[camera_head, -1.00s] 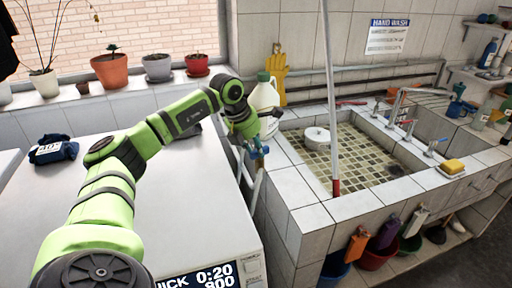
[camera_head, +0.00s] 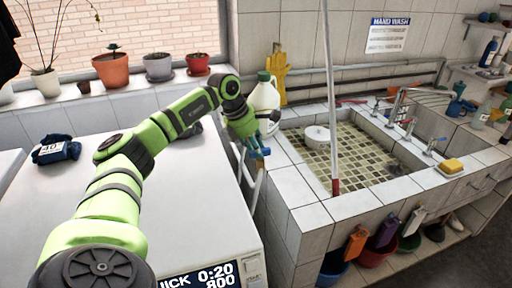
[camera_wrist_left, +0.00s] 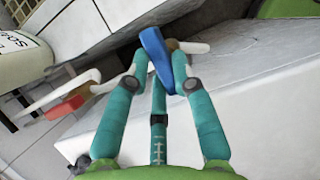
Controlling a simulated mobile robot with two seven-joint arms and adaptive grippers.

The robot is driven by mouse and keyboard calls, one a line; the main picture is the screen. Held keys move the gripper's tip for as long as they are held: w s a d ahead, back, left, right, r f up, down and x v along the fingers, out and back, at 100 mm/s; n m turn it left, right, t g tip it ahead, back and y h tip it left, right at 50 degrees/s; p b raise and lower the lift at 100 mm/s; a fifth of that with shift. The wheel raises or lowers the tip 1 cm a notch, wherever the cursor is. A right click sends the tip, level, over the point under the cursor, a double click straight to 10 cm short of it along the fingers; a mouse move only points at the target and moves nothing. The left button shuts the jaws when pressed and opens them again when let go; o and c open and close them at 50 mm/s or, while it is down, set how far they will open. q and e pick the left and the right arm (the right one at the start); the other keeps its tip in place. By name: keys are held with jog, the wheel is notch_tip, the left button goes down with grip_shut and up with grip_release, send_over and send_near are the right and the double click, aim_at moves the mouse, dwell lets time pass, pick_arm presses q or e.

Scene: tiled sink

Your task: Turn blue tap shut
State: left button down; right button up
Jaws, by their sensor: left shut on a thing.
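The blue tap (camera_wrist_left: 155,55) has a long blue handle on a pale pipe, seen in the left wrist view near the top centre. My left gripper (camera_wrist_left: 160,72) has teal fingers closed around this handle, one on each side. The handle stands nearly lengthwise between the fingertips, tilted a little to the left. In the head view my left gripper (camera_head: 259,152) reaches down between the white machine and the sink. The blue tap cannot be told apart from the teal fingers there. My right gripper is in neither view.
A red-handled tap (camera_wrist_left: 66,107) lies left of the fingers in the wrist view. A white jug (camera_head: 264,93) stands close behind the gripper. The tiled sink (camera_head: 310,218) is to the right, and the white machine (camera_head: 200,225) is left of the gripper.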

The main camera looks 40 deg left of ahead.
pick_arm(q)
jog(key=c, duration=1)
grip_release()
jog(key=shift+c, duration=0.2)
jog(key=v, duration=1.2)
jog(key=shift+s+f, duration=0.1)
jog(key=shift+f, duration=0.05)
